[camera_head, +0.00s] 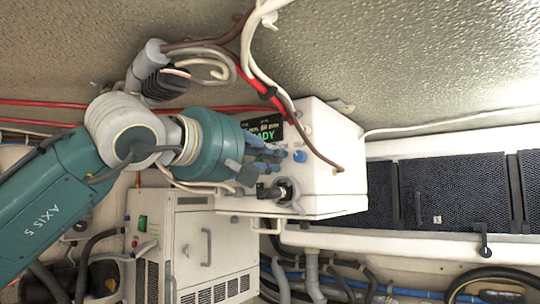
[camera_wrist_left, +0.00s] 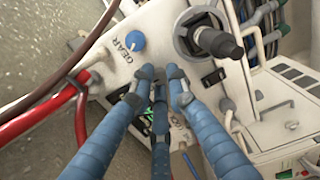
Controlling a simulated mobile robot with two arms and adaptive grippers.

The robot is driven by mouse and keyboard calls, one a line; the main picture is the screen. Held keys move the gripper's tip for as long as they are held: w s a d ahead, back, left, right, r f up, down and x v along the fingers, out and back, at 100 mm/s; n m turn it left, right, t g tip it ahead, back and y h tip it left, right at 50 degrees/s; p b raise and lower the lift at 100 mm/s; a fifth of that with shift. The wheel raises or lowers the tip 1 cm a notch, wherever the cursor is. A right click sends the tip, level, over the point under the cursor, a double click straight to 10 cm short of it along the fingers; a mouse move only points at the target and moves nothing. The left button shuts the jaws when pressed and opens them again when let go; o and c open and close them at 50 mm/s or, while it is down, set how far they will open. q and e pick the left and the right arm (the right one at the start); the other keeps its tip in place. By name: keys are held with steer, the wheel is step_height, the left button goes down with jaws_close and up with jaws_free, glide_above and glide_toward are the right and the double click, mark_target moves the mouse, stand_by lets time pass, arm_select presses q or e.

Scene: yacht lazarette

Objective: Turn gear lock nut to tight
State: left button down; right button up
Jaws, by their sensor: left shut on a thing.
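A white control box (camera_head: 335,180) carries a lit green display (camera_head: 265,134) and a blue knob (camera_head: 300,156). In the left wrist view the blue knob (camera_wrist_left: 135,40) has the word GEAR printed beside it. My left gripper (camera_head: 278,158) is at the box's front, just left of the knob. In the wrist view its blue fingers (camera_wrist_left: 164,74) are drawn together on something, apart from the knob. The fingers hide what they hold, so I cannot tell whether it is the gear lock nut. The right gripper is not in view.
A black plug in a grey ring socket (camera_head: 282,192) sticks out just below my left gripper. Red and white cables (camera_head: 270,90) hang across the box top. A vented white unit (camera_head: 205,260) stands below. Dark mesh panels (camera_head: 455,190) lie to the right.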

arm_select(q)
steer(key=shift+f+m, duration=0.2)
steer(key=shift+m, duration=0.7)
steer(key=c, duration=1.8)
jaws_free()
steer(key=shift+o, duration=0.6)
steer(key=shift+a+r, duration=0.1)
steer(key=shift+a, duration=0.05)
steer(key=shift+s, duration=0.1)
steer(key=shift+s+a, duration=0.15)
steer(key=shift+s, duration=0.05)
steer(key=v, duration=1.1)
steer(key=shift+a, duration=0.15)
